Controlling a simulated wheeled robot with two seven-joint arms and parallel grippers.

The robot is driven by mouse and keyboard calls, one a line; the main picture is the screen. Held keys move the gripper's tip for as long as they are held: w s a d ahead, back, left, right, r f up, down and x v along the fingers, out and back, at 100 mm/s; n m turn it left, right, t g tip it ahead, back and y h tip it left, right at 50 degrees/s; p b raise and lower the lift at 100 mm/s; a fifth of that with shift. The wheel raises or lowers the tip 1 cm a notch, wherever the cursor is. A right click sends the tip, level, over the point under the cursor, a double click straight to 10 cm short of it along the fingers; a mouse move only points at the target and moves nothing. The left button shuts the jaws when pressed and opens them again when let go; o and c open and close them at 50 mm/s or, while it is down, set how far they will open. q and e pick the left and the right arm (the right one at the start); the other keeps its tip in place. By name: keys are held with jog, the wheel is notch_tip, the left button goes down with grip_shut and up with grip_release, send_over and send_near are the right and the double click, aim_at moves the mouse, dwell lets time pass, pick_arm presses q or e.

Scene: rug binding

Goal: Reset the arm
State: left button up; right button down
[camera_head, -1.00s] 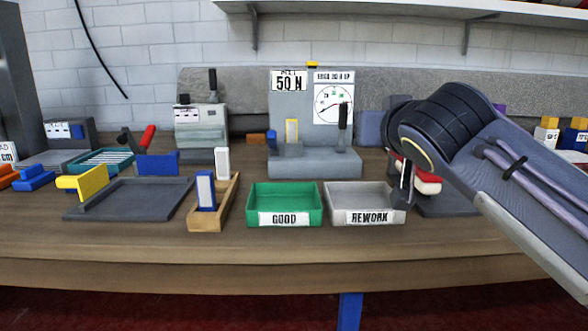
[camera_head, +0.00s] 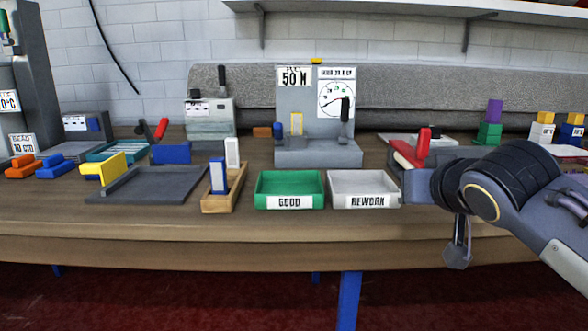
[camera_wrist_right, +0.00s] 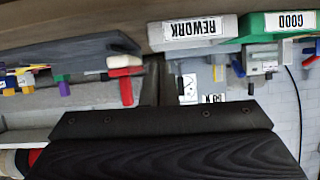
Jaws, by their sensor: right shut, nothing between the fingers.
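My right arm comes in from the right in the head view. My right gripper (camera_head: 458,256) hangs below the wrist at the table's front edge, shut and empty. The green GOOD tray (camera_head: 289,203) and the white REWORK tray (camera_head: 364,202) stand to its left, both apart from it. In the right wrist view the REWORK tray (camera_wrist_right: 193,28) and the GOOD tray (camera_wrist_right: 293,21) appear upside down at the top. My left gripper is not in view.
A grey test stand (camera_head: 318,152) with a dial stands behind the trays. A wooden holder (camera_head: 224,198) with a blue and a white block is left of them. A red-handled fixture (camera_head: 423,145) stands behind my wrist. The front table strip is mostly clear.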

jog(key=s+d+f+g+y, duration=0.1)
jog(key=s+d+f+g, duration=0.1)
jog(key=s+f, duration=0.5)
jog(key=s+d+f+g, duration=0.25)
jog(key=s+f, duration=0.25)
jog(key=f, duration=0.5)
jog(key=s+a+f+m+g+y, duration=0.2)
jog(key=s+a+f+g, duration=0.15)
jog(key=s+f, duration=0.95)
notch_tip(320, 180, up, 33)
jog(key=p, duration=3.2)
jog(key=shift+s+a+t, duration=0.3)
jog(key=shift+a+t, duration=0.05)
jog(key=shift+t, duration=0.05)
jog(key=shift+f, duration=0.2)
